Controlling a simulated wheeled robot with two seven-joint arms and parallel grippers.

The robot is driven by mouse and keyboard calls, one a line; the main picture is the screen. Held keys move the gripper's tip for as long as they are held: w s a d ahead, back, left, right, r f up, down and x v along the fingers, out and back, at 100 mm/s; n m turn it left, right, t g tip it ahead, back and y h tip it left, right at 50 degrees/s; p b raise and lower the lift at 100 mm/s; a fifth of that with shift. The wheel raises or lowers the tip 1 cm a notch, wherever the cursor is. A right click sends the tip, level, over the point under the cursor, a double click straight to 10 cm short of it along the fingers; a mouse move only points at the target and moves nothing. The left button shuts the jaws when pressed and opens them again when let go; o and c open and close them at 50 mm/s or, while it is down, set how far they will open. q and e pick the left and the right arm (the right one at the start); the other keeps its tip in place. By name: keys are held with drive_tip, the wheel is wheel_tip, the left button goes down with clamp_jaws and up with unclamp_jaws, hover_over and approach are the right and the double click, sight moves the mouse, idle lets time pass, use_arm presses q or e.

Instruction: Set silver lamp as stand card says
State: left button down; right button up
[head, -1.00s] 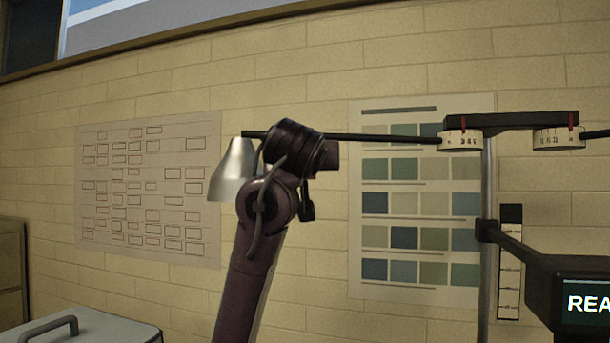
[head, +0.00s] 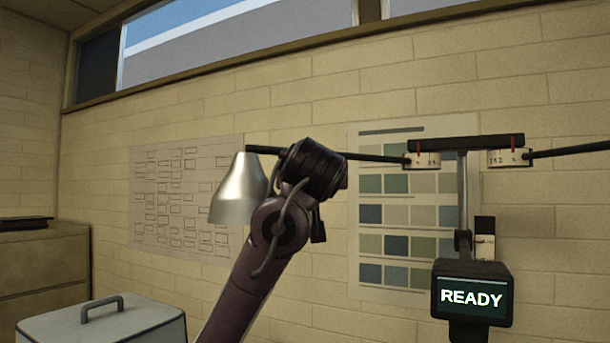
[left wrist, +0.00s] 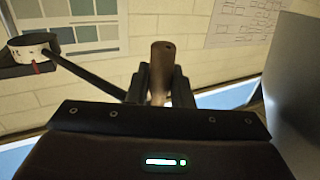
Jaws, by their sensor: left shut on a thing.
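The silver lamp (head: 240,188) hangs shade-down at the left end of a thin black arm in the head view. Its shade also fills the right edge of the left wrist view (left wrist: 297,95). The black arm runs right to a white marked dial (head: 422,160) under the stand's crossbar (head: 465,143). My left gripper (left wrist: 161,72) is shut on a brown handle (left wrist: 163,55) in the left wrist view. In the head view my own wrist hides the fingers and the handle. My right gripper is not seen.
A second dial (head: 509,157) carries another black arm to the right. A display (head: 472,294) on the stand reads READY. A small white strip (head: 485,246) is partly hidden behind it. Charts hang on the brick wall. A grey lidded box (head: 100,325) stands lower left.

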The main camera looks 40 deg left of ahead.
use_arm(q)
drive_tip(key=shift+r, duration=0.25)
drive_tip(key=c, duration=1.6)
unclamp_jaws()
drive_tip(key=shift+c, duration=0.2)
drive_tip(key=shift+o, duration=1.6)
drive_tip(key=shift+d+f, duration=0.1)
drive_tip(key=shift+d, duration=0.1)
drive_tip(key=shift+s+d+f+b, duration=0.1)
drive_tip(key=shift+s+f+b, duration=0.05)
drive_tip(key=shift+s+b, duration=0.2)
drive_tip(key=b+v, duration=0.3)
drive_tip(key=v, duration=0.4)
drive_tip(key=shift+d, duration=0.2)
